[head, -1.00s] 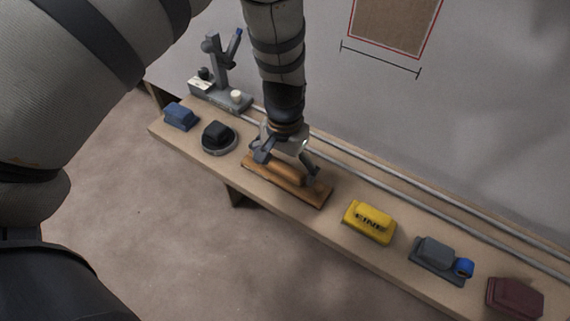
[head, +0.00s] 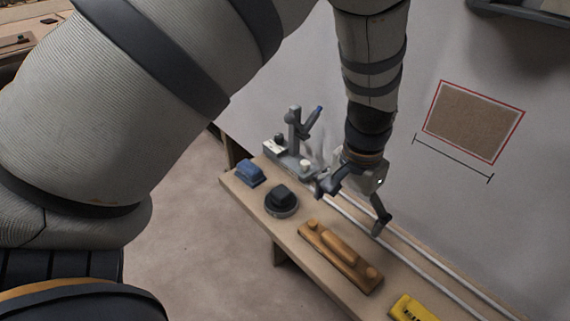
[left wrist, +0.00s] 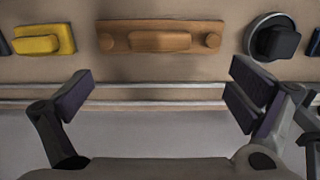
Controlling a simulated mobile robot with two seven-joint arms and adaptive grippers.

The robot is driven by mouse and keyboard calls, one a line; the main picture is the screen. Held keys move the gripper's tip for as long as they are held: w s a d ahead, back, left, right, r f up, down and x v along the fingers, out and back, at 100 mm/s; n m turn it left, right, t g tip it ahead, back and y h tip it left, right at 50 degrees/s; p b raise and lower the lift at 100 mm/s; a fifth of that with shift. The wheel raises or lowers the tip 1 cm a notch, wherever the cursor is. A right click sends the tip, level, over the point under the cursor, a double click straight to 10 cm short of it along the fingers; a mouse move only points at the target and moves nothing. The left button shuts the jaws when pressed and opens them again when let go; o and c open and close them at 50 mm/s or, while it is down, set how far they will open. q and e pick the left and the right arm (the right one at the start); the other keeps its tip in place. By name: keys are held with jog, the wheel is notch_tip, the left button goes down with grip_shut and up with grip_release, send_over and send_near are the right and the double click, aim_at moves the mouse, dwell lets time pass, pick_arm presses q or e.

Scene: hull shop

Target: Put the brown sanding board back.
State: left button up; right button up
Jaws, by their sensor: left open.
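The brown sanding board (head: 340,254) lies flat on the narrow wooden shelf (head: 310,281), between a round black sander and a yellow block. It has a long raised grip and a round knob at each end. In the left wrist view the board (left wrist: 160,37) lies beyond the fingertips, clear of them. My left gripper (head: 350,208) is open and empty, above the rails at the shelf's wall side, apart from the board. Its two fingers (left wrist: 158,95) stand wide apart in the left wrist view. My right gripper is not in view.
On the shelf are a blue block (head: 250,172), the round black sander (head: 281,200) and the yellow block (head: 413,309). A grey stand (head: 295,140) is at the shelf's far end. Two metal rails (head: 420,262) run along the wall side. A red-framed brown panel (head: 473,121) is on the wall.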

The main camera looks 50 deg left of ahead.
pick_arm(q)
jog(key=s+a+f+g, duration=0.1)
jog(key=s+f, duration=0.8)
jog(key=s, duration=0.4)
jog(key=s+a+f+g, duration=0.1)
jog(key=s+f+g, duration=0.1)
jog(key=s+f, duration=0.9)
jog(key=s+d+r+p, duration=0.1)
jog(key=s+r, duration=0.3)
jog(key=s, duration=0.7)
jog(key=shift+s+d+r+n+t+p, duration=0.15)
jog(key=shift+d+r+n+t+p, duration=0.15)
jog(key=shift+d+r+n+p, duration=0.1)
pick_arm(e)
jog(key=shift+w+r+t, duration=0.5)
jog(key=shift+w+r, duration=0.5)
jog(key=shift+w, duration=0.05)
